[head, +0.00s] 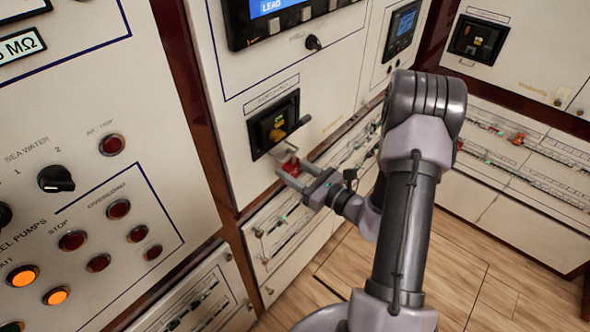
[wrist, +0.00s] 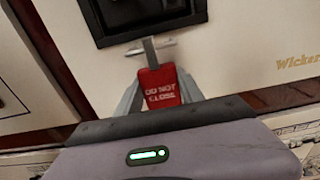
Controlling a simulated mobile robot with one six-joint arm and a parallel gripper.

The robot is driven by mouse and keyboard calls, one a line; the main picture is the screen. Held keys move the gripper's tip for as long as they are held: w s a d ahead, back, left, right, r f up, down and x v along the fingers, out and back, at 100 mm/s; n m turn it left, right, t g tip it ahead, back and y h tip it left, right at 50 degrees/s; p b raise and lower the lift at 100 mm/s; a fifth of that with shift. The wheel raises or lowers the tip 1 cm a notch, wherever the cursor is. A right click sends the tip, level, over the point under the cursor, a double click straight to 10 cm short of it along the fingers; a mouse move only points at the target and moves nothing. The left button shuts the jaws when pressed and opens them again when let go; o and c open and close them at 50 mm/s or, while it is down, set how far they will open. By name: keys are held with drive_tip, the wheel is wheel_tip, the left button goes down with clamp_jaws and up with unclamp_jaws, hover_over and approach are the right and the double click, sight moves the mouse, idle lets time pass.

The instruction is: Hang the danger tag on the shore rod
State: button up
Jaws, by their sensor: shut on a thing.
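The red danger tag (wrist: 159,86), with white lettering "DO NOT CLOSE", stands upright between the fingers of my gripper (wrist: 160,95) in the wrist view. In the head view it is a small red patch (head: 291,167) at the tip of my gripper (head: 292,173). My gripper is shut on it. A grey metal rod (wrist: 133,51), seemingly the shore rod, sticks out below the black breaker recess (head: 262,132). A grey strip at the tag's top overlaps the rod in the wrist view. I cannot tell whether the tag is around the rod or only in front of it.
The cream panel (head: 236,168) stands close behind the tag. A control panel with knobs and lamps (head: 92,200) is at the left. Another breaker recess (head: 478,40) is at the upper right. Wooden floor (head: 500,285) is clear at lower right.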

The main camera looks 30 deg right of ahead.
drive_tip(key=o, duration=1.4)
